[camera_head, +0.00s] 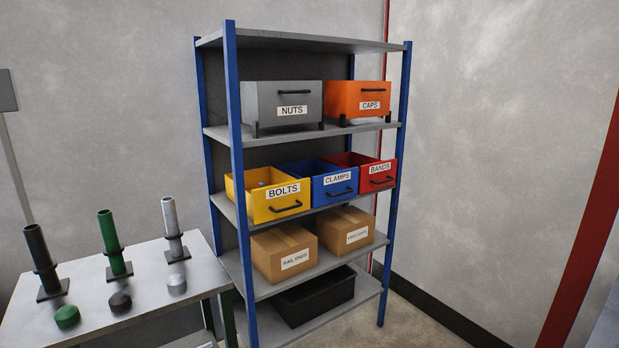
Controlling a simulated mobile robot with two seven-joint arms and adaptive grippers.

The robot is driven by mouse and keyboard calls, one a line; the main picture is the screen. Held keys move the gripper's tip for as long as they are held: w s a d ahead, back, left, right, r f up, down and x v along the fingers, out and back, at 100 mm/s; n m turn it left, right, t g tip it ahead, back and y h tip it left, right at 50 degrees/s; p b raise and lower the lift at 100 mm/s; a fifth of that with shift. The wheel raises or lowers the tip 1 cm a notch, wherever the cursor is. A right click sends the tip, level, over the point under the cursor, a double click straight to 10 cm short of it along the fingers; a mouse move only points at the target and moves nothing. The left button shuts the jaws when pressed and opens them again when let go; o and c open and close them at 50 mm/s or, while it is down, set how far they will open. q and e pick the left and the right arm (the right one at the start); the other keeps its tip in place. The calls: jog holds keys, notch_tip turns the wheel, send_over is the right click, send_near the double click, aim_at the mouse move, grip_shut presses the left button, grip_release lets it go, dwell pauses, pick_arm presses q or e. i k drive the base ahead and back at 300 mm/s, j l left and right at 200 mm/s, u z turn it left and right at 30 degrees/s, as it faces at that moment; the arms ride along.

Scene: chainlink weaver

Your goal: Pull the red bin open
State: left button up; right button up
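The red bin (377,181) labelled BANDS sits at the right end of the middle shelf (227,211). Its front carries a dark bar handle below the white label. Its open top shows a dark red inside; what it holds cannot be made out. The blue bin (334,187) labelled CLAMPS stands directly to its left, and the yellow bin (268,205) labelled BOLTS is left of that. The yellow bin's front reaches farther out toward me than the red one's. Neither of my grippers shows in the head view.
A grey NUTS bin (282,96) and an orange CAPS bin (358,94) stand one shelf above. Cardboard boxes (284,252) and a black tub (314,296) are below. A blue rack post (395,180) rises beside the red bin. A table (145,300) with upright tubes stands left.

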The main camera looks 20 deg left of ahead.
aim_at(374, 173)
jog(key=u, duration=0.4)
jog(key=i+z, duration=0.15)
jog(key=i, duration=0.25)
jog(key=i+j+z, duration=0.1)
jog(key=i, duration=0.3)
jog(key=i+j+z, duration=0.15)
jog(key=i, duration=0.25)
jog(key=i+j+z, duration=0.15)
jog(key=i+j, duration=0.15)
jog(key=i, duration=0.1)
